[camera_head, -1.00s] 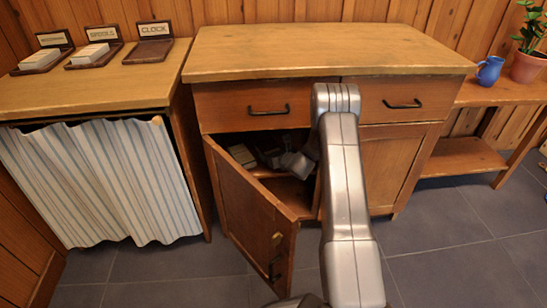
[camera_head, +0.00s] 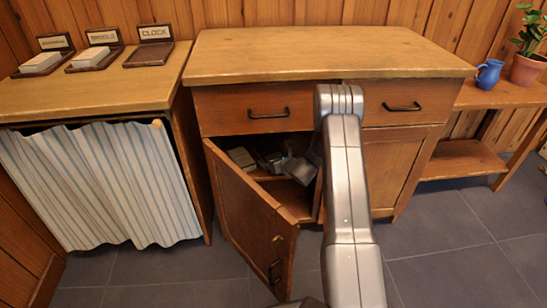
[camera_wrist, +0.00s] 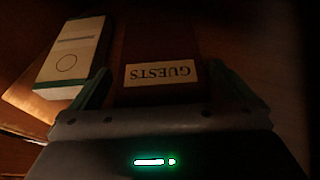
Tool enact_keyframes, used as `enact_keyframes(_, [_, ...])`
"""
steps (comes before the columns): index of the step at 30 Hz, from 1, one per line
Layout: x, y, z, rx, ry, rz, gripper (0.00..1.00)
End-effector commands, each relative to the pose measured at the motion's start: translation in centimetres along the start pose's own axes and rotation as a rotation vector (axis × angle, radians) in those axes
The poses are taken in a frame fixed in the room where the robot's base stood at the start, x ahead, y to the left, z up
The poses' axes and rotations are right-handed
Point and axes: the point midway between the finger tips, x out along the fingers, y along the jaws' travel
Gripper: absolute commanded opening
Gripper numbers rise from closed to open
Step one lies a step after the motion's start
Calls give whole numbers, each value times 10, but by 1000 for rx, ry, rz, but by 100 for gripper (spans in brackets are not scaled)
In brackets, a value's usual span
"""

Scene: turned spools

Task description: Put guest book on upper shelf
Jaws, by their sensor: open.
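The guest book (camera_wrist: 160,42) is dark reddish-brown with a pale label reading GUESTS, upside down in the wrist view. My gripper (camera_wrist: 160,72) is open, with its green-edged fingers on either side of the book; I cannot tell whether they touch it. In the head view my gripper (camera_head: 273,160) reaches into the open left side of the wooden cabinet (camera_head: 330,55). The book cannot be made out there. The shelf (camera_wrist: 25,92) inside is dim, and its upper and lower levels are partly hidden.
A pale box with a circle (camera_wrist: 75,50) stands just left of the gripper; a pale box (camera_head: 241,157) also shows inside the cabinet. The open door (camera_head: 247,220) swings out left of my arm. A curtained table (camera_head: 100,185) stands at left.

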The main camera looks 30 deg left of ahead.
Motion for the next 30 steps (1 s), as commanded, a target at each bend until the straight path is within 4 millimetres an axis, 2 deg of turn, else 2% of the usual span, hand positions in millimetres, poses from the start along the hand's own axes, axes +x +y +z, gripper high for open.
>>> enact_keyframes(9, [-69, -1, 2, 2, 1, -3, 100])
enact_keyframes(15, [-96, 0, 1, 2, 0, -2, 100])
enact_keyframes(19, [-103, 0, 1, 1, 0, -2, 100])
enact_keyframes(27, [-104, 0, 0, 0, -1, -2, 100])
enact_keyframes(30, [-104, 0, 1, 0, -1, -2, 80])
